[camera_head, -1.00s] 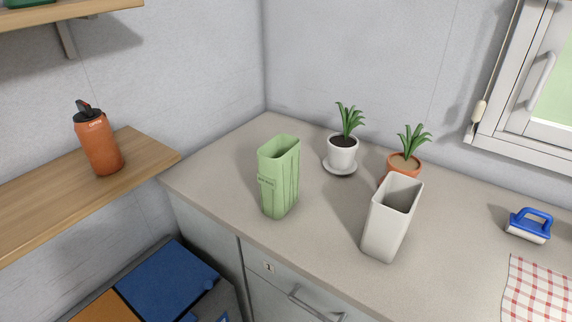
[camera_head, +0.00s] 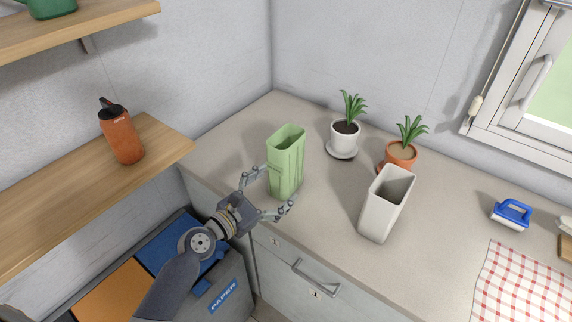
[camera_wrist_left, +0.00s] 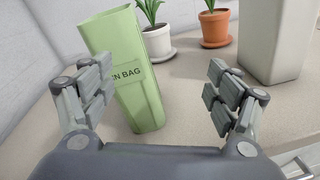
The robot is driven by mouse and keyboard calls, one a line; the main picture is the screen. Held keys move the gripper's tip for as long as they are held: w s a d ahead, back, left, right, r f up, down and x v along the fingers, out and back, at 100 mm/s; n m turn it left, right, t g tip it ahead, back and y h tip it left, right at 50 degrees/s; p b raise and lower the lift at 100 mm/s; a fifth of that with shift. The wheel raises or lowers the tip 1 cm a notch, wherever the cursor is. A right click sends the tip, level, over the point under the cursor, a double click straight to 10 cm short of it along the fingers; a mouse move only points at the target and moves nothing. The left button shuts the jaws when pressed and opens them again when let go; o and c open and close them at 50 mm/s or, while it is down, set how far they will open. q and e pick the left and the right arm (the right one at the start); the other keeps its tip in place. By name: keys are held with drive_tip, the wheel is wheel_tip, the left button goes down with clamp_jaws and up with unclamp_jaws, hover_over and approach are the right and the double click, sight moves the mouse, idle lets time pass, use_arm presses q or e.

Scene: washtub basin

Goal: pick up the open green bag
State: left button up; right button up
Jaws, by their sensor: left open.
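The open green bag (camera_head: 287,165) stands upright on the counter, its open top facing up. In the left wrist view the bag (camera_wrist_left: 136,70) shows part of a printed label ending in "BAG". My left gripper (camera_head: 280,191) is open, at the front of the bag. In the left wrist view the left gripper (camera_wrist_left: 161,95) has its fingers spread wide, with the bag beyond them and nearer the left finger. Whether a finger touches the bag I cannot tell. My right gripper is not in view.
A white bin (camera_head: 383,210) stands right of the bag on the counter (camera_head: 330,215). Two potted plants, one in a white pot (camera_head: 345,137) and one in a terracotta pot (camera_head: 401,156), stand behind. An orange bottle (camera_head: 122,136) is on the left wooden shelf (camera_head: 75,185).

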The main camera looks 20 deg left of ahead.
sight(276, 161)
use_arm(q)
drive_tip(key=w+a+n, duration=0.1)
drive_tip(key=w+a+r+n+t+y, duration=0.1)
drive_tip(key=n, duration=0.1)
drive_tip(key=w+a+r+n, duration=0.1)
drive_tip(key=shift+r+n+t, duration=0.1)
drive_tip(key=shift+n+t, duration=0.2)
drive_tip(key=shift+n, duration=0.1)
drive_tip(key=x, duration=0.4)
drive_tip(key=shift+w, duration=0.3)
drive_tip(key=x, duration=0.5)
drive_tip(key=shift+w+a+f, duration=0.3)
drive_tip(key=shift+w+f, duration=0.05)
drive_tip(key=shift+w, duration=0.1)
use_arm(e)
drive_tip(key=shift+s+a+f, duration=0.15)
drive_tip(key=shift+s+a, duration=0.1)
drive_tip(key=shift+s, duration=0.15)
use_arm(q)
drive_tip(key=c, duration=1)
